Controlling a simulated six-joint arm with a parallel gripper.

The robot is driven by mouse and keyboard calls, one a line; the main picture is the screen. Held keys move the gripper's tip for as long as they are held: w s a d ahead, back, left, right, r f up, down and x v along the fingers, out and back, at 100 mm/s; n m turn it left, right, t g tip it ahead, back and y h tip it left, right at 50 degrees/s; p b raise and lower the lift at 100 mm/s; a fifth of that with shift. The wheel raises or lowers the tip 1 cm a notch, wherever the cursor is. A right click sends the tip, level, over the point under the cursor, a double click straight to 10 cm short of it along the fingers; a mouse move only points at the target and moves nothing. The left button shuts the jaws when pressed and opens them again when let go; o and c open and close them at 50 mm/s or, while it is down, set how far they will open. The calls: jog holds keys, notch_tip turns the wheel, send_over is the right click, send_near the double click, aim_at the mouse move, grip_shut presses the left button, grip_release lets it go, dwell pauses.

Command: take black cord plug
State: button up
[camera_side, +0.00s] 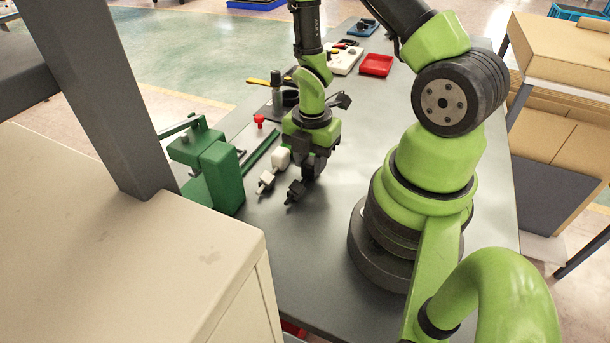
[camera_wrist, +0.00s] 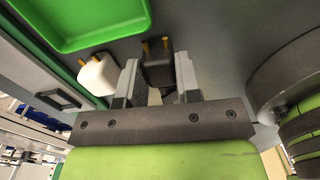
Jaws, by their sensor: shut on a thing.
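A black plug (camera_wrist: 157,66) with brass prongs sits between the two jaws of my gripper (camera_wrist: 158,82) in the wrist view. The jaws are shut on its sides. In the side view my gripper (camera_side: 311,172) points down close to the grey table, and its fingers hide most of what they hold. A small black piece (camera_side: 295,191) shows just left of the fingertips; I cannot tell whether it is part of the held plug. A white plug (camera_wrist: 97,75) with brass prongs lies apart to the left, and white pieces (camera_side: 280,158) show left of the gripper in the side view.
A dark green machine (camera_side: 215,170) stands left of the gripper. A bright green tray (camera_wrist: 80,40) shows in the wrist view. A red tray (camera_side: 376,65) and several small items lie at the far end of the table (camera_side: 310,265). The near table is bare.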

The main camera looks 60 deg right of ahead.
jog(key=shift+r, duration=3.25)
